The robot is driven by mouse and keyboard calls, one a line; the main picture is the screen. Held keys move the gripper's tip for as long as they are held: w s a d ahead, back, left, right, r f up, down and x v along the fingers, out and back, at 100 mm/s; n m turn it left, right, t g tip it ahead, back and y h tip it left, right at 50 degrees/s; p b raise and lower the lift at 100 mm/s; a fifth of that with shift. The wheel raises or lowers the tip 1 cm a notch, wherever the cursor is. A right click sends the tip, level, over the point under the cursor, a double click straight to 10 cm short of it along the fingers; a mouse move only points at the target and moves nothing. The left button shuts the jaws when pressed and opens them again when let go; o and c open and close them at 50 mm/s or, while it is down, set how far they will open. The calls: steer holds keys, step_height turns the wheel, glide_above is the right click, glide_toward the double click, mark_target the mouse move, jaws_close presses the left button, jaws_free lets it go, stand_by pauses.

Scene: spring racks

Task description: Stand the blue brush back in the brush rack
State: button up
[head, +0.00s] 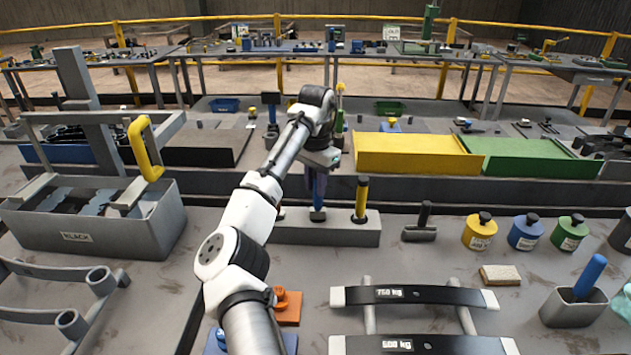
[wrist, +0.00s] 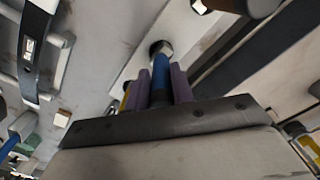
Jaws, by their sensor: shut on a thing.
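My gripper (head: 318,172) is shut on the blue brush (head: 318,190). In the wrist view, the purple fingers of my gripper (wrist: 160,88) clasp the brush's blue handle (wrist: 161,75) from both sides. The brush is close to upright, with its pale metal collar downward at the left part of the grey brush rack (head: 330,233). In the wrist view, the collar meets a dark round hole in the rack (wrist: 190,28). How deep the lower end sits is hidden. A yellow brush (head: 361,198) stands in the rack's right part.
A black-handled tool (head: 424,218) and yellow, blue and green pots (head: 480,232) stand right of the rack. A grey holder (head: 568,312) with a blue handle is front right. A large grey bin (head: 100,235) is left. Yellow and green panels (head: 415,155) lie behind.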

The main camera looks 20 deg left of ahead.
mark_target(315, 172)
steer(key=shift+f, duration=0.9)
steer(key=o, duration=1.1)
steer(key=shift+c, duration=0.2)
steer(key=shift+o, duration=0.4)
steer(key=o, duration=0.4)
step_height(315, 172, up, 3)
steer(key=p, duration=0.2)
steer(key=shift+f+p, duration=0.1)
steer(key=shift+p, duration=0.2)
steer(key=shift+r, duration=2.1)
